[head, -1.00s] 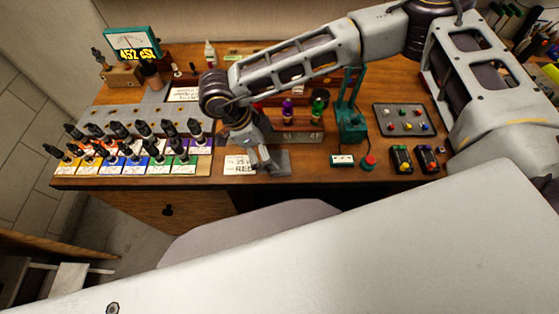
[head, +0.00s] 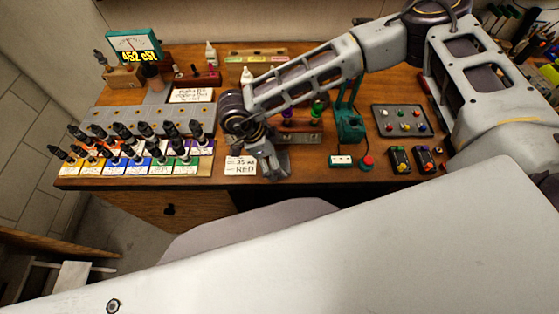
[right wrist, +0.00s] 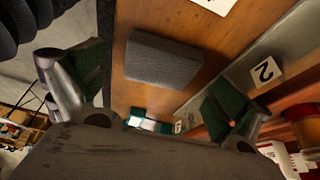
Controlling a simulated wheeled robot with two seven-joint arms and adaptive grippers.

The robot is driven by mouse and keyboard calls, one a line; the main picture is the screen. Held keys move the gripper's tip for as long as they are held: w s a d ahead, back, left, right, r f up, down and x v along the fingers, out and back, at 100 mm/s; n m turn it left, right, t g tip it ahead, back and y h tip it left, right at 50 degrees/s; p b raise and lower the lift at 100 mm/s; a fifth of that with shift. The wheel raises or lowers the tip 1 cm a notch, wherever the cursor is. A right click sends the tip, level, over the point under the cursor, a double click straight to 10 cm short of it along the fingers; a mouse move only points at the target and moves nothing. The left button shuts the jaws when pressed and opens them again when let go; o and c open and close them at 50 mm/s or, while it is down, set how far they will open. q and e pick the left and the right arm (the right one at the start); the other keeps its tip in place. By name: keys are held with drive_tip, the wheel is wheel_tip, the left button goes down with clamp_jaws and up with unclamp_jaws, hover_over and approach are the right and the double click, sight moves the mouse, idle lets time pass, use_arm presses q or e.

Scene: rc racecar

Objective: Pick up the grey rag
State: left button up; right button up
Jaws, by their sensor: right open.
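The grey rag (right wrist: 162,58) is a folded, dark grey block lying on the wooden desk, in the upper middle of the right wrist view. In the head view the rag (head: 283,163) is at the desk's front edge area, partly hidden by my right gripper (head: 268,163). In the right wrist view my right gripper (right wrist: 158,83) is open, with green-padded fingers apart on either side of the rag. I cannot tell whether either finger touches it. My left gripper is not in view.
A white card marked RED (head: 240,166) lies left of the rag. A rack of several dark-topped bottles (head: 135,150) is further left. A green press (head: 350,125) and a red button (head: 367,162) stand to the right. A numbered tray (head: 298,138) is behind.

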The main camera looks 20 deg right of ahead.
drive_tip(key=shift+x, duration=0.8)
drive_tip(key=c, duration=0.9)
